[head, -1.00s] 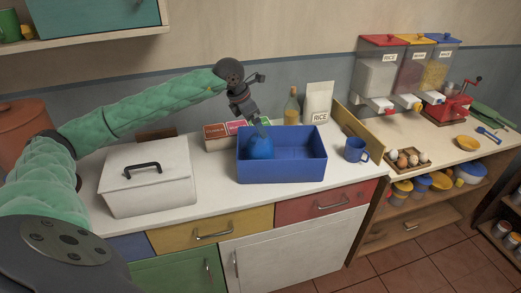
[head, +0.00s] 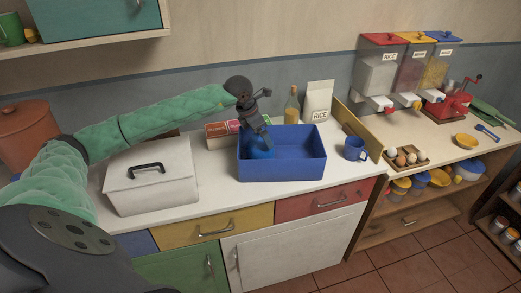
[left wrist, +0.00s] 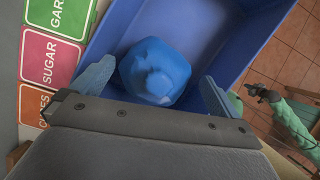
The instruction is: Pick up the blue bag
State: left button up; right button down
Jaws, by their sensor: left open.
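The blue bag (head: 258,149) lies in the left part of the blue bin (head: 297,167) on the counter. In the left wrist view the bag (left wrist: 155,72) is a rounded blue lump with a knotted top, and the bin wall (left wrist: 232,30) rises around it. My left gripper (head: 262,137) points down into the bin over the bag. In the left wrist view its open fingers (left wrist: 155,83) stand on either side of the bag, with gaps visible. I cannot tell how deep the fingertips reach. My right gripper is not seen in the head view.
A white lidded box (head: 152,178) stands left of the bin. Several labelled boxes (head: 222,130), a bottle (head: 292,106) and a rice bag (head: 318,103) stand behind it. A blue mug (head: 355,149) and an egg tray (head: 406,157) are to the right.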

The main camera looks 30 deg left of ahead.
pick_arm(q)
jog(key=c, duration=1.9)
jog(key=shift+c, duration=0.3)
